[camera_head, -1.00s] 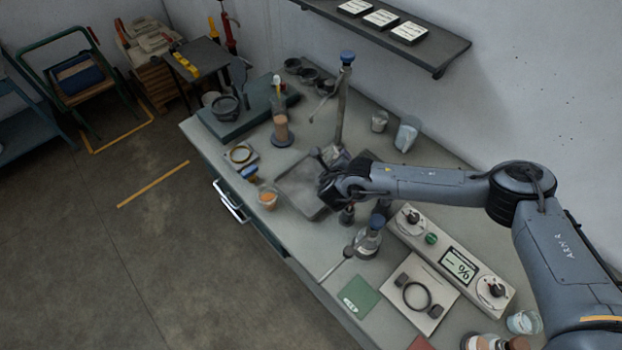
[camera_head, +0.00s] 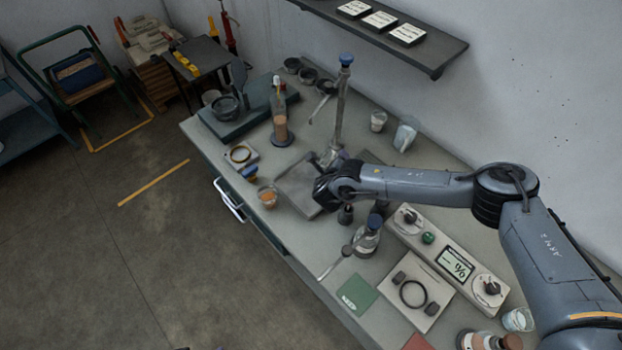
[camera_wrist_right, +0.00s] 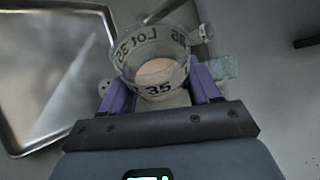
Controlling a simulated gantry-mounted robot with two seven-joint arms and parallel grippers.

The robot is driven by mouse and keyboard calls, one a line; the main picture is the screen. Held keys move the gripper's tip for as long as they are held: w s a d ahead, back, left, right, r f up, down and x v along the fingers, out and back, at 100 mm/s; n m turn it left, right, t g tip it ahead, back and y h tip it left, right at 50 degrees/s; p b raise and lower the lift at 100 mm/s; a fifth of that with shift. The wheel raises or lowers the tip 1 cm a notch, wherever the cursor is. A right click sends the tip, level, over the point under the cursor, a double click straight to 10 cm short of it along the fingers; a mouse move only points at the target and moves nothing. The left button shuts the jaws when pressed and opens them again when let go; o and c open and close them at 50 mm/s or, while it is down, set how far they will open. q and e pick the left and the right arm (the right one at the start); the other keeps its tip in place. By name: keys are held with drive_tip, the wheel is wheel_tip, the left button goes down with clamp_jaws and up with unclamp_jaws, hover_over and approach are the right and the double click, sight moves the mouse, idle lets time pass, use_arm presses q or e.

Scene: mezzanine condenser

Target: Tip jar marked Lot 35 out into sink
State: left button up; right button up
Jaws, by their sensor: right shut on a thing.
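The clear jar marked Lot 35 (camera_wrist_right: 152,50) is in my right gripper in the right wrist view, with its open rim facing up the picture and pale pinkish matter inside. The purple fingers of my right gripper (camera_wrist_right: 160,90) are shut on the jar from both sides. The sink (camera_wrist_right: 42,75) is a metal basin to the left of the jar there. In the head view the sink (camera_head: 295,187) is a grey square in the bench, and my right gripper (camera_head: 328,178) is at its right edge. The jar is largely hidden there. My left gripper is not in view.
A stand with a blue top (camera_head: 341,105) rises behind the sink. An orange-filled cup (camera_head: 267,197) sits at its left. A bottle (camera_head: 367,238) and a control box with a display (camera_head: 452,262) stand to the right. Two clear vessels (camera_head: 405,134) stand at the back.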

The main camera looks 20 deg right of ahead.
drive_tip(key=shift+a+h, duration=0.15)
drive_tip(key=shift+h, duration=0.15)
drive_tip(key=shift+f, duration=0.1)
drive_tip(key=shift+f+n+p, duration=0.1)
drive_tip(key=shift+n+p, duration=0.2)
drive_tip(key=shift+f+h, duration=0.15)
drive_tip(key=shift+h, duration=0.15)
